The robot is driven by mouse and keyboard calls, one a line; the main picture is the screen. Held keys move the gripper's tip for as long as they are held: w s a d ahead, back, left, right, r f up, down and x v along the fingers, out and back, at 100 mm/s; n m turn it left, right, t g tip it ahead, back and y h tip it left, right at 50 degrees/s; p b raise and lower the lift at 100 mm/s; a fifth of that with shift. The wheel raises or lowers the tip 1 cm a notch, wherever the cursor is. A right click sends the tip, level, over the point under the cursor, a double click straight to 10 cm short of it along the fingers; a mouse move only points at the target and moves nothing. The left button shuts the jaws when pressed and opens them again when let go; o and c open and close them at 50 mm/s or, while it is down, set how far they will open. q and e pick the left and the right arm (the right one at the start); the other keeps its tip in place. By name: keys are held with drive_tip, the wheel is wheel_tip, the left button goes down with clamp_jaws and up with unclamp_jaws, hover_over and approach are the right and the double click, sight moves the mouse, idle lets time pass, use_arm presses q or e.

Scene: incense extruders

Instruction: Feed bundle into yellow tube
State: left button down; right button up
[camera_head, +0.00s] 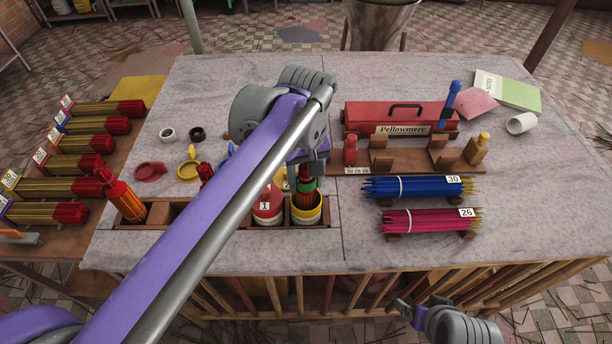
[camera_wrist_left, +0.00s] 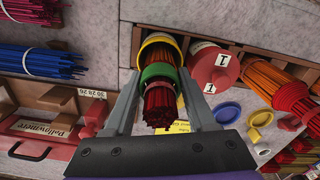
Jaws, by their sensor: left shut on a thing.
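The yellow tube (camera_head: 308,219) stands in a slot of the wooden rack, its yellow rim facing up. An incense bundle (camera_head: 305,200) with orange-brown sticks, dark red tips and a green band has its lower end inside the rim. My left gripper (camera_head: 307,180) is above the tube, shut on the bundle. The wrist view shows the fingers on both sides of the green-banded bundle (camera_wrist_left: 159,88), with the yellow rim (camera_wrist_left: 152,38) around its far end. How deep the bundle sits is hidden. My right gripper (camera_head: 413,311) is low at the right, before the table's front edge.
A red tube marked 1 (camera_head: 267,208) stands directly left of the yellow tube. An orange bundle (camera_head: 126,202) leans at the rack's left end. Blue (camera_head: 415,187) and magenta (camera_head: 425,221) bundles lie right. A red toolbox (camera_head: 365,115) stands behind.

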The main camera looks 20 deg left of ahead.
use_arm(q)
drive_tip(key=shift+f+b, duration=0.95)
drive_tip(key=shift+f, duration=0.9)
drive_tip(key=shift+c, duration=0.7)
unclamp_jaws()
drive_tip(key=shift+r, duration=0.1)
drive_tip(key=shift+r+p, duration=3.25)
drive_tip(key=shift+r, duration=0.75)
drive_tip(key=s+a+f+m+t+p, duration=0.1)
drive_tip(key=s+a+f+m, duration=0.1)
drive_tip(key=s+f, duration=0.1)
drive_tip(key=s+a+f+m+t+p, duration=0.1)
drive_tip(key=s+a+f+m+t, duration=0.1)
drive_tip(key=s, duration=0.4)
drive_tip(key=s+a+f+m+t+p, duration=0.1)
drive_tip(key=s+a+f+m+t, duration=0.1)
drive_tip(key=s+f, duration=0.3)
drive_tip(key=shift+s+a, duration=0.1)
drive_tip(key=shift+a, duration=0.2)
